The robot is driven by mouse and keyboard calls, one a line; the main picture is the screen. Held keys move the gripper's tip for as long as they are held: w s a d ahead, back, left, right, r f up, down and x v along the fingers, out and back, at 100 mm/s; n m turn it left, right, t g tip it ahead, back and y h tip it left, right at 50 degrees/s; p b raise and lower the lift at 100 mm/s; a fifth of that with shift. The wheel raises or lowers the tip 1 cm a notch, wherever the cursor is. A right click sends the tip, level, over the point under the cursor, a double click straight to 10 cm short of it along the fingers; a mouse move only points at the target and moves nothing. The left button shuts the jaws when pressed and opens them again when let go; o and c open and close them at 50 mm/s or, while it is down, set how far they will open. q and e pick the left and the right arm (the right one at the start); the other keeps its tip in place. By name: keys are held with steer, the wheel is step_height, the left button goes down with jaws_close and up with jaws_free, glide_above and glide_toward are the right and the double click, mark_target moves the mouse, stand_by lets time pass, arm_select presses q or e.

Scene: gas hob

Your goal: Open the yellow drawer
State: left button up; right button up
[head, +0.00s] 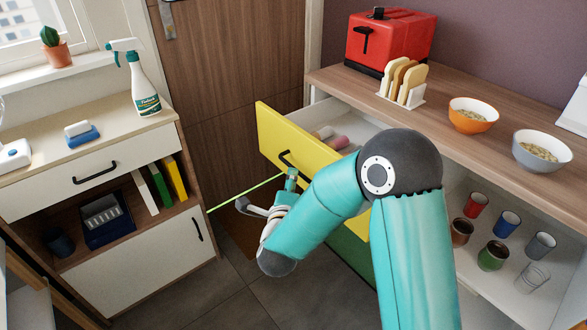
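The yellow drawer (283,138) is pulled out of the wooden-topped counter at centre right. Its yellow front faces left, and its pale inside shows a few small rolled or rounded items. Its black handle (286,159) is partly hidden behind my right arm and gripper. My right gripper (267,190) is just below and in front of the handle, with its fingers spread apart. One fingertip is close to the handle; I cannot tell whether it touches. My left gripper is not in view.
A green front (350,248) lies below the yellow drawer, mostly behind my arm. Open shelves with several cups stand at right. The counter top holds a red toaster (391,40), a bread rack and two bowls. A white cabinet (130,265) stands at left; floor lies between.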

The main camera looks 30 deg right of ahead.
mark_target(293, 167)
steer(key=x, duration=0.6)
steer(key=shift+w+d, duration=0.15)
steer(key=shift+f, duration=0.1)
jaws_close()
